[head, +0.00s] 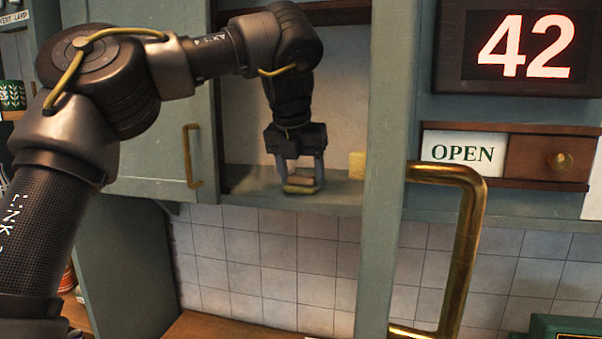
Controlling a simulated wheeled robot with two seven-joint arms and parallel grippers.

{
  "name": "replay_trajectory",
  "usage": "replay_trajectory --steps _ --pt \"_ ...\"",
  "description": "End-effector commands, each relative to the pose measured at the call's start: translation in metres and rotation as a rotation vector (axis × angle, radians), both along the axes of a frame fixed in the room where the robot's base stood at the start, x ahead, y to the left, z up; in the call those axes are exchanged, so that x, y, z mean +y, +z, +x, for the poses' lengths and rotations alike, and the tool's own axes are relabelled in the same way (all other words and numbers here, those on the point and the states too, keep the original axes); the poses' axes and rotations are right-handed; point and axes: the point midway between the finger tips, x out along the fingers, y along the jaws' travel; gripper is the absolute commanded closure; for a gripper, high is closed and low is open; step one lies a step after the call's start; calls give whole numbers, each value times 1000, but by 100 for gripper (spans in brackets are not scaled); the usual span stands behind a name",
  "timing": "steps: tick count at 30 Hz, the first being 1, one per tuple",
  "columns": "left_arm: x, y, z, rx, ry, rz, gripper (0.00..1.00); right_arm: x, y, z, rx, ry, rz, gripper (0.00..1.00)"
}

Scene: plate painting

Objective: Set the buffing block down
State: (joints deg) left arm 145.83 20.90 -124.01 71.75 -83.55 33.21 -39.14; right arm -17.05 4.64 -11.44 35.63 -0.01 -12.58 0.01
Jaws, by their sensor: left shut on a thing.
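My left gripper (302,180) reaches down inside the open wall cabinet, its two fingers on either side of a small block. It is shut on this buffing block (300,189), which has a brown upper part and a yellowish lower edge. The block is low over the cabinet's shelf (340,193), near its front edge. I cannot tell whether its underside touches the shelf. My right gripper is not in view.
A small yellow block (357,165) stands on the shelf to the right, partly behind the cabinet's green upright (380,120). A large brass handle (468,230) juts out at the right. A cabinet door (160,150) is left of the opening. Shelf room shows between the blocks.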

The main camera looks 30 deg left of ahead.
Motion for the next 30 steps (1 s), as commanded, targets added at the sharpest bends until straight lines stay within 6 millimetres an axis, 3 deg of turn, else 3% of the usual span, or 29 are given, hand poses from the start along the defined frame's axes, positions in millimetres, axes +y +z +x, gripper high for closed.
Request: replay_trajectory --steps 1,6,17,30 --pt "0 -4 -1 9 1 0 40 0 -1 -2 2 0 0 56" --pt "0 -3 -1 8 0 1 19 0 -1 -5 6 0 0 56" --pt "0 -6 -1 6 -1 0 19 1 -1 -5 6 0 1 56" --pt "-4 76 -28 1 2 3 19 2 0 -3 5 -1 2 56"
